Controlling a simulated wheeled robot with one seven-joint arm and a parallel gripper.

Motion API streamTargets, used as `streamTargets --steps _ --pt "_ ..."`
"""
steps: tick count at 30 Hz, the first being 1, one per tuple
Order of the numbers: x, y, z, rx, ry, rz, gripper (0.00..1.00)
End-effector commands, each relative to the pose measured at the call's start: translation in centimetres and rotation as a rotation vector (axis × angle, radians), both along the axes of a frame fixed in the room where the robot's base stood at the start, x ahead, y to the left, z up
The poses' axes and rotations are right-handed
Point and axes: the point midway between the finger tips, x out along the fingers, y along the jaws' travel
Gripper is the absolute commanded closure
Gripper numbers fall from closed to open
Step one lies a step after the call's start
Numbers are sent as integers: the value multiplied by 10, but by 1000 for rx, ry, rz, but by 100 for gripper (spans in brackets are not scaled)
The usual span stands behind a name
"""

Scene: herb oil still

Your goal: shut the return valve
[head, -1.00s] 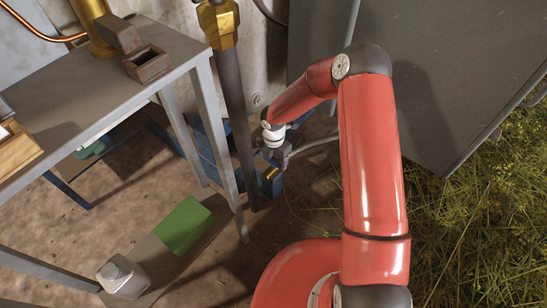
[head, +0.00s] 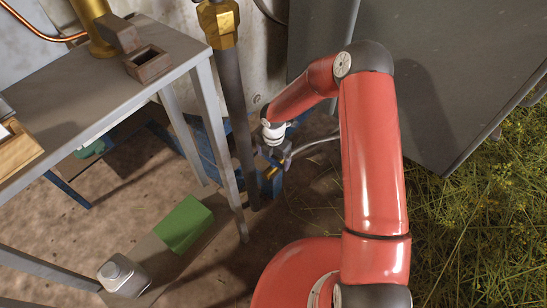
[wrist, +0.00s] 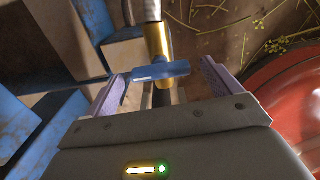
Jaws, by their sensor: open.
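The return valve shows in the wrist view as a brass body (wrist: 158,40) on a pipe, with a flat blue lever (wrist: 162,72). The lever lies roughly crosswise to the pipe. My gripper (wrist: 163,76) is open, with one finger on each side of the lever. Gaps show between lever and fingers, narrower on the left. In the head view my gripper (head: 280,158) is low beside the dark upright pipe (head: 232,105). The brass of the valve (head: 269,173) is small there, and the lever cannot be made out.
A grey metal table (head: 85,75) stands at left, with a small brown open box (head: 147,62) on it. A green block (head: 184,224) and a pale canister (head: 122,273) are below. Blue parts (head: 213,150) stand behind the pipe. A large dark panel (head: 440,60) is at right.

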Motion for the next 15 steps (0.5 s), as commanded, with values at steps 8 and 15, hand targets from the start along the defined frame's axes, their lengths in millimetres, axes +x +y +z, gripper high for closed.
streamTargets --steps 8,15 --pt "1 0 49 0 -3 1 10" --pt "0 0 71 0 -1 1 10"
